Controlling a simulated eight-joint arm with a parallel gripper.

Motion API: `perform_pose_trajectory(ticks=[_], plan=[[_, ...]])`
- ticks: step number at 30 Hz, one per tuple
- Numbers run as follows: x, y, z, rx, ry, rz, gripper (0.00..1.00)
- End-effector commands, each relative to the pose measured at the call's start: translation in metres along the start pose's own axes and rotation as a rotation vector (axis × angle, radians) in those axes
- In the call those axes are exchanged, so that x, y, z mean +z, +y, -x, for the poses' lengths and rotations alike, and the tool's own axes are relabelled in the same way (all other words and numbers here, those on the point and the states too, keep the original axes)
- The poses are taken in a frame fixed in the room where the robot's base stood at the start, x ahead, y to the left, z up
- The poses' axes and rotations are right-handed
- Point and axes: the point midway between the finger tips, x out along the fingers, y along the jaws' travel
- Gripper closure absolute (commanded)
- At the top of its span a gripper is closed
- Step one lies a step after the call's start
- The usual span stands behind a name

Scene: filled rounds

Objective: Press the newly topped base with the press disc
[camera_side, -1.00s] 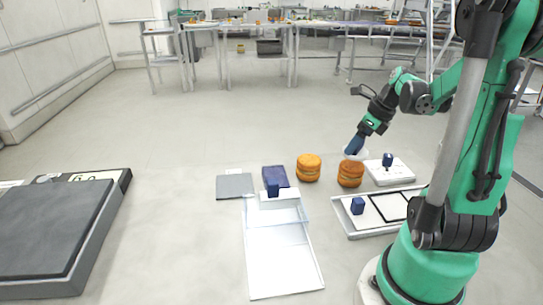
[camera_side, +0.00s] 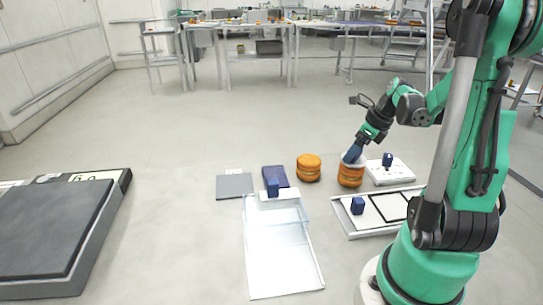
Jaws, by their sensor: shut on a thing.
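My gripper (camera_side: 361,142) is shut on the blue handle (camera_side: 353,153) of the press disc. The pale disc (camera_side: 356,162) is at the top of the right orange-brown round (camera_side: 350,177). It appears to touch the round's top, though the contact is too small to be sure. The disc and handle look tilted. A second orange-brown round (camera_side: 308,168) stands apart to the left, with nothing on top. Both rounds show a paler band around the middle. The gripper's fingertips are too small to make out clearly.
A white plate with a blue knob (camera_side: 403,171) lies close right of the right round. A tray (camera_side: 345,225) with a blue block and black outlines lies in front. A dark blue block (camera_side: 274,174), grey plate (camera_side: 234,187) and long pale tray (camera_side: 283,265) are left.

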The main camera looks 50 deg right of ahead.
Motion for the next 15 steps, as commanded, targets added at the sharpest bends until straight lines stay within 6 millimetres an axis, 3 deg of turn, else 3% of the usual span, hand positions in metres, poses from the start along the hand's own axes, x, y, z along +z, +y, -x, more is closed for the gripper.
perform_pose_trajectory(ticks=[15], plan=[[-0.0016, -0.0002, -0.0042, 0.0, 0.0, 0.0, 0.84]])
